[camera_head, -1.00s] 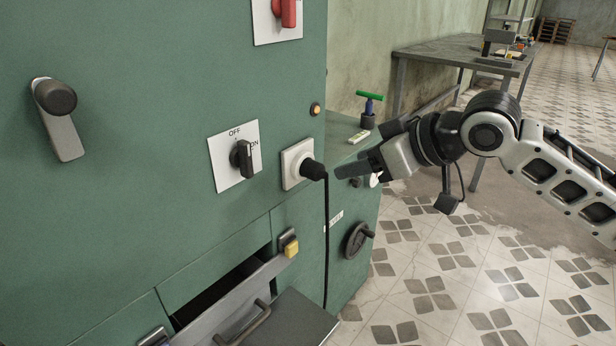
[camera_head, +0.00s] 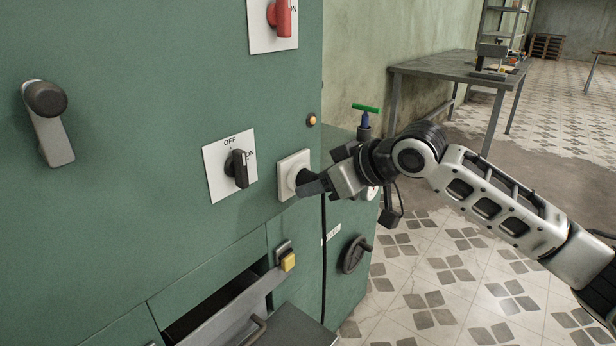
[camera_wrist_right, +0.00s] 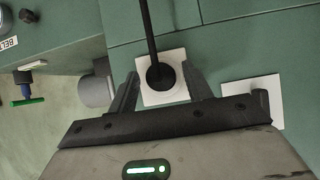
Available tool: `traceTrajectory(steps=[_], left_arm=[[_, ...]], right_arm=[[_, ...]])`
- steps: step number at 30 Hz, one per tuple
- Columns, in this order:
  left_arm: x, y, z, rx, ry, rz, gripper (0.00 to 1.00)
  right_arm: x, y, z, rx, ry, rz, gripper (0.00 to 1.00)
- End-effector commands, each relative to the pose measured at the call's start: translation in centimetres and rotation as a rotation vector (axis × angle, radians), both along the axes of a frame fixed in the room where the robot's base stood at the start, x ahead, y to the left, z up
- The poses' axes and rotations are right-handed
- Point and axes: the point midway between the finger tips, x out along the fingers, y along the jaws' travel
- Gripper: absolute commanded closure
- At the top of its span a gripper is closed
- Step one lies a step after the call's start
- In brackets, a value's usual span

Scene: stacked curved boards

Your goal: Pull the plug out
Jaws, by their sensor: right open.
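The black plug (camera_wrist_right: 160,75) sits in the white square socket (camera_head: 287,168) on the green cabinet front. Its black cord (camera_head: 323,255) hangs straight down in the head view. My right gripper (camera_head: 305,184) is at the socket, with its fingers partly hiding the plug in the head view. In the right wrist view the gripper (camera_wrist_right: 158,88) is open, with one finger on each side of the plug. I cannot tell whether a finger touches it. My left gripper is not in view.
An OFF/ON switch (camera_head: 238,168) is left of the socket, with a red switch (camera_head: 281,18) above. A yellow button (camera_head: 288,261), open drawer (camera_head: 215,318) and handwheel (camera_head: 354,254) are below. A green-handled valve (camera_head: 365,109) stands behind my right wrist. A table (camera_head: 450,69) is farther back.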

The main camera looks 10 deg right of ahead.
Motion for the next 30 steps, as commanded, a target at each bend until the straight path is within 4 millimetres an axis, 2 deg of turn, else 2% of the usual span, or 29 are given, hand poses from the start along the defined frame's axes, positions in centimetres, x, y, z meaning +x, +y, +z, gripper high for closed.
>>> traceTrajectory(steps=[5,6,11,12,30], left_arm=[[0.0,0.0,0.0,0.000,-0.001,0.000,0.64],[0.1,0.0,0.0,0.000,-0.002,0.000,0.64],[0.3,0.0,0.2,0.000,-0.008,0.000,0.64],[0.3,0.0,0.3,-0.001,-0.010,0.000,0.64],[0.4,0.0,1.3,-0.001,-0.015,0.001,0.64]], right_arm=[[0.0,0.0,-0.1,0.000,0.000,0.000,0.50],[0.0,0.0,-0.1,0.000,0.000,0.000,0.53],[0.0,0.0,0.0,0.001,0.001,-0.001,0.97],[0.0,0.0,0.0,0.001,0.001,-0.001,1.00],[-1.4,-1.2,0.0,0.001,0.001,-0.002,1.00]])
